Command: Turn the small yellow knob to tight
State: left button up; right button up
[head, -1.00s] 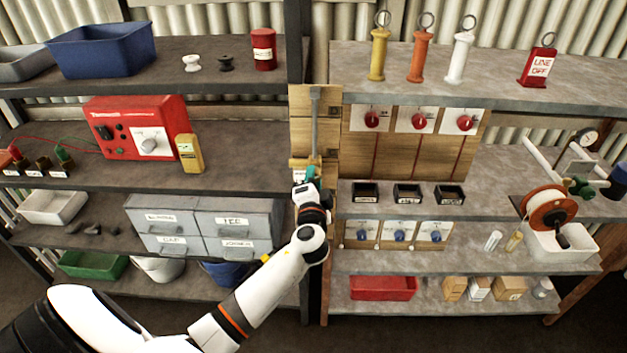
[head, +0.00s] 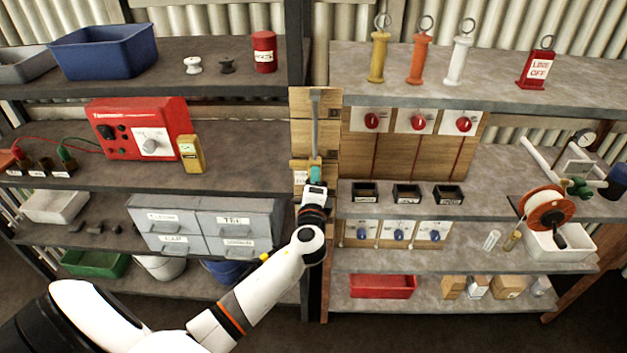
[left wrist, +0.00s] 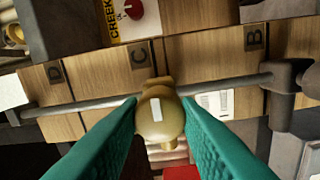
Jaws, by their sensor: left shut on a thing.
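In the left wrist view the small yellow knob (left wrist: 160,119), brassy and rounded with a white mark on its face, sits between the two teal fingers of my left gripper (left wrist: 161,124). The fingers press on it from both sides. The white mark runs nearly up and down in that picture. The knob is on a grey rod or pipe (left wrist: 85,108) in front of a wooden board (left wrist: 200,58) with plates B, C and D. In the head view my left gripper (head: 316,176) is at the narrow wooden board and hides the knob. My right gripper is not in view.
A red dial (left wrist: 133,9) on a white and yellow plate shows at the top of the wrist view. In the head view, grey drawers (head: 204,228) stand left of my left wrist, and black trays (head: 407,192) are on the shelf to its right.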

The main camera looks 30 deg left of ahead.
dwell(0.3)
pick_arm(q)
jog(key=o, duration=1)
jog(key=shift+d, duration=0.1)
jog(key=b+v, duration=0.2)
jog(key=v, duration=1)
jog(key=shift+b, duration=0.4)
